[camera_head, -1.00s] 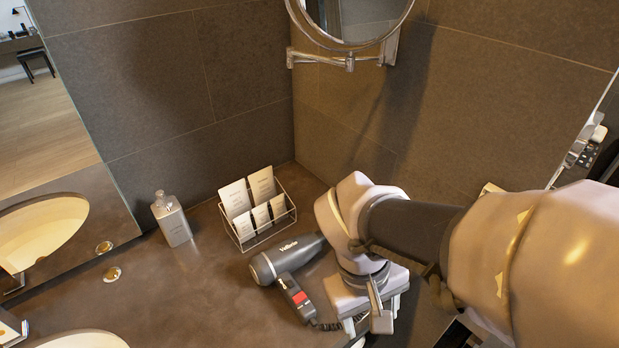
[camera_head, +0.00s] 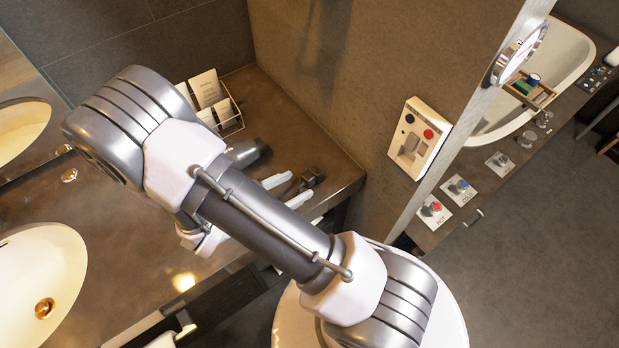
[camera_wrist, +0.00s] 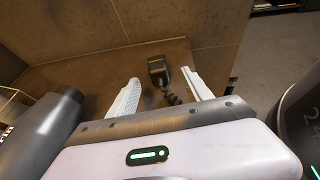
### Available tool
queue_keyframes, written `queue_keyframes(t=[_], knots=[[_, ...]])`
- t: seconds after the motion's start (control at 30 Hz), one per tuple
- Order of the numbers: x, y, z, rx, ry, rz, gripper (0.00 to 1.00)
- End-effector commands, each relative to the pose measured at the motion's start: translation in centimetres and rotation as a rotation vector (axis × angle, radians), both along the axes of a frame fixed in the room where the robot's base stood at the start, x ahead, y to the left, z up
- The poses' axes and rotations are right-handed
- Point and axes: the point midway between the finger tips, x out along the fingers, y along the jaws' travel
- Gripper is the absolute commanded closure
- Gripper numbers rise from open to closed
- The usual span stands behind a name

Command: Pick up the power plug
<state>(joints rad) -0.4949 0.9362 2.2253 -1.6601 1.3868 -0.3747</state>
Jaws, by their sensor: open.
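The power plug (camera_head: 311,178) is a small black block near the counter's right edge, partly hidden by my gripper in the head view. In the wrist view the plug (camera_wrist: 158,69) stands out dark, with a coiled black cord (camera_wrist: 173,97) running from it towards me. My gripper (camera_head: 297,184) is open, with its pale fingers pointing at the plug. In the wrist view the plug shows between and slightly beyond the fingertips of my gripper (camera_wrist: 160,76). I see no contact between fingers and plug.
The grey hair dryer (camera_wrist: 48,125) lies close on the left; it also shows behind my arm in the head view (camera_head: 250,151). A wire card rack (camera_head: 229,116) stands at the back. A wall-mounted panel (camera_head: 419,138) is to the right. A sink (camera_head: 70,265) is at left.

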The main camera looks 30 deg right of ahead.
Motion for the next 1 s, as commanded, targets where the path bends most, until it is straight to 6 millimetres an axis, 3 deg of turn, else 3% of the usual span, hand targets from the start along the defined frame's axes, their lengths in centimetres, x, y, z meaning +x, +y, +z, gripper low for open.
queue_keyframes(t=[0.3, 0.57, 0.87, 1.0], knots=[[1.1, -4.8, -2.0, 0.001, -0.001, -0.004, 0.42], [1.3, -5.4, -2.0, 0.001, -0.001, 0.000, 0.42], [1.3, -5.4, -2.0, 0.001, -0.001, 0.000, 0.97], [1.3, -5.4, -2.0, 0.001, -0.002, -0.001, 1.00]])
